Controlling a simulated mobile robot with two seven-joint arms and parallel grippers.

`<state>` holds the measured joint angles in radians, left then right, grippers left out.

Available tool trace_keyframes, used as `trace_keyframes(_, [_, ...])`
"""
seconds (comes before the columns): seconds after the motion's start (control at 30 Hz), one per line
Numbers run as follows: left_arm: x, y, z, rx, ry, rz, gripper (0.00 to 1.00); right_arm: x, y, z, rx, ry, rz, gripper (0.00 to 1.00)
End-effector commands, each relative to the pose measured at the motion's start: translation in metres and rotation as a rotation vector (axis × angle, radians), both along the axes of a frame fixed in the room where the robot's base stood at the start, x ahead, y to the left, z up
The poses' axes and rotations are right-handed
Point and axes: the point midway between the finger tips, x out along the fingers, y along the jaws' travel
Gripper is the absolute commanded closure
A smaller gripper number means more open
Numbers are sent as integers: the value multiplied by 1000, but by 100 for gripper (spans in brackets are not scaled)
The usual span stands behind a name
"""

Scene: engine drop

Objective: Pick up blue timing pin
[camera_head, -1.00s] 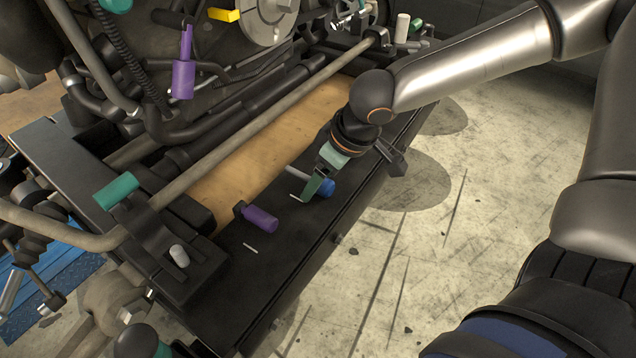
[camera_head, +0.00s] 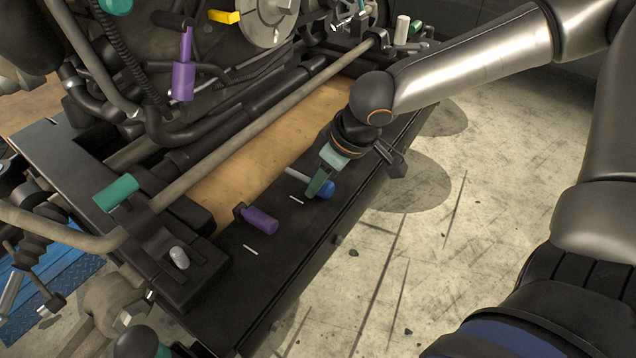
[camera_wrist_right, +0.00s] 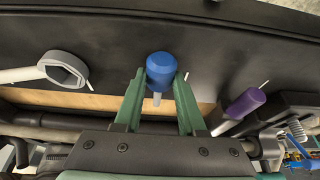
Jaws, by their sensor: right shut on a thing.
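The blue timing pin (camera_head: 327,187) lies on the black beam, its blue head toward the front edge and its pale shaft pointing back left. My right gripper (camera_head: 318,186) reaches down to it from the upper right. In the right wrist view the blue head (camera_wrist_right: 160,70) sits between the two green fingertips (camera_wrist_right: 159,86), which are shut on it. The shaft's lower end shows between the fingers. The pin seems still at the beam surface; any gap below it cannot be told. My left gripper is not in view.
A purple pin (camera_head: 260,220) lies nearby on the black beam (camera_head: 262,275). A grey ring-ended tool (camera_wrist_right: 62,70) shows left in the wrist view. A teal-headed pin (camera_head: 116,192) and a grey pipe (camera_head: 270,125) are to the left. Open floor (camera_head: 440,250) lies right.

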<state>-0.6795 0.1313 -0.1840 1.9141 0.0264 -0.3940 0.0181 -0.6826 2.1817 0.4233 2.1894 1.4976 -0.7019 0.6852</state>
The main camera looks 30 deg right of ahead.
Motion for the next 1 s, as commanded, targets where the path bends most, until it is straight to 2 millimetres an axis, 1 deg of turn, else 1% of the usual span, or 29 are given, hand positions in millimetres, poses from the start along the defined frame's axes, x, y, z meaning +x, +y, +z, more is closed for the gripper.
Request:
trace_keyframes(0.23, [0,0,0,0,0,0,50,0,0,1,0,-1,0,100])
trace_keyframes(0.37, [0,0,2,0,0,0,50,1,0,8,1,-3,-1,100])
trace_keyframes(0.47, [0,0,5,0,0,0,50,1,0,21,0,-5,-1,100])
trace_keyframes(0.53, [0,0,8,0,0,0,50,2,0,37,1,-8,-2,100])
trace_keyframes(0.7, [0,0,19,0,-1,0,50,-16,-17,66,6,-11,-6,100])
trace_keyframes(0.9, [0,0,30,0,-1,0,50,-36,-34,96,7,-8,-2,100])
trace_keyframes(1.0, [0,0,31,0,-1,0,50,-43,-43,99,5,-8,-7,100])
